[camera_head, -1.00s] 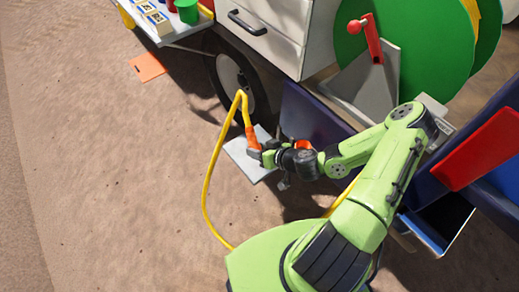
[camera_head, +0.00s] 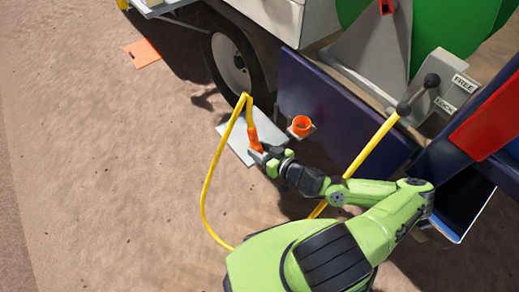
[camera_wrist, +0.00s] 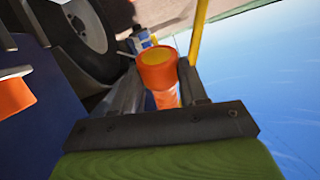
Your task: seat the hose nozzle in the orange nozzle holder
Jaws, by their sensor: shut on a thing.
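The orange hose nozzle (camera_head: 252,137) is held in my gripper (camera_head: 262,152), with the yellow hose (camera_head: 206,190) rising from its top and looping down to the ground. In the wrist view the nozzle (camera_wrist: 159,70) stands between the two fingers of my gripper (camera_wrist: 163,92), which are shut on it. The orange nozzle holder (camera_head: 301,126) is a round cup on a small bracket on the dark blue panel, to the right of the nozzle and apart from it. In the wrist view an orange piece at the left edge (camera_wrist: 15,98) appears to be the holder, partly cut off.
A grey plate (camera_head: 237,135) lies below the nozzle. The vehicle wheel (camera_head: 231,62) and dark blue panel (camera_head: 320,105) stand behind. A lever box (camera_head: 440,92) marked FREE and LOCK is at the right.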

